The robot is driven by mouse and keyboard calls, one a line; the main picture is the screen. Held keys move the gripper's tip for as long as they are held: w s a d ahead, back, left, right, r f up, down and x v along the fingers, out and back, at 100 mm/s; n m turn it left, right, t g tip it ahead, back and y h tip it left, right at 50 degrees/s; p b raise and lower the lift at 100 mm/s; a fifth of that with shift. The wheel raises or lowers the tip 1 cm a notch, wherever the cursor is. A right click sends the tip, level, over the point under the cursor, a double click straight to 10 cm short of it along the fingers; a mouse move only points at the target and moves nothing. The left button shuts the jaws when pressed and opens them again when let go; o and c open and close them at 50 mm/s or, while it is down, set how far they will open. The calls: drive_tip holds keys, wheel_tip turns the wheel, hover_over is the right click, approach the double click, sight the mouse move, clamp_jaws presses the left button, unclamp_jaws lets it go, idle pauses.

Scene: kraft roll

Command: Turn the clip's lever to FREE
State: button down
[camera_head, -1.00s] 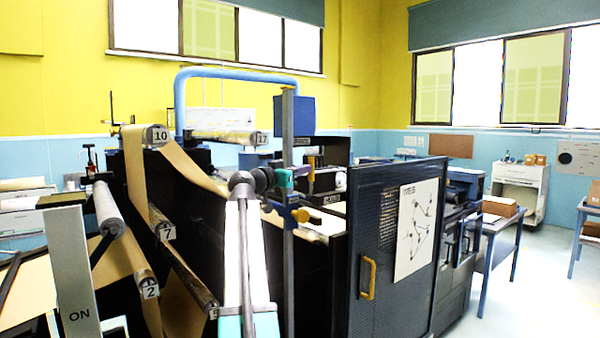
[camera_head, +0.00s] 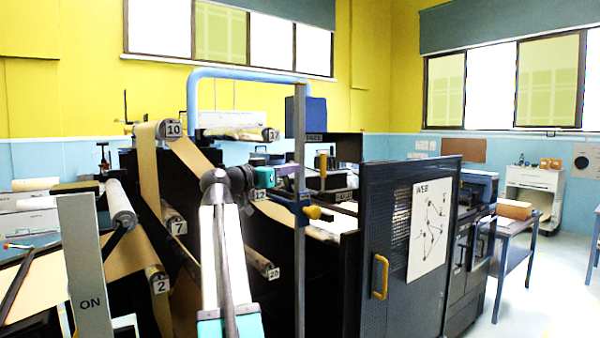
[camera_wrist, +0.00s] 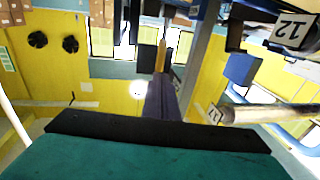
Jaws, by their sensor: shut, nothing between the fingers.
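The clip (camera_head: 301,199) is a blue block on an upright grey post, with a yellow lever end (camera_head: 314,212) on its right. My gripper (camera_head: 290,170) reaches toward the post from the left in the head view, a little above the clip. In the wrist view my gripper (camera_wrist: 165,80) shows as a dark purple pair of fingers, closed together with nothing between them. A yellow-orange piece (camera_wrist: 161,57), likely the lever, shows just beyond the fingertips. I cannot tell whether they touch. No FREE marking is readable.
The grey post (camera_head: 300,265) stands before the machine's paper rollers. A dark mesh door (camera_head: 385,255) with a yellow handle is to its right.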

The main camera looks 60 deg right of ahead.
drive_tip(key=shift+v, duration=1.35)
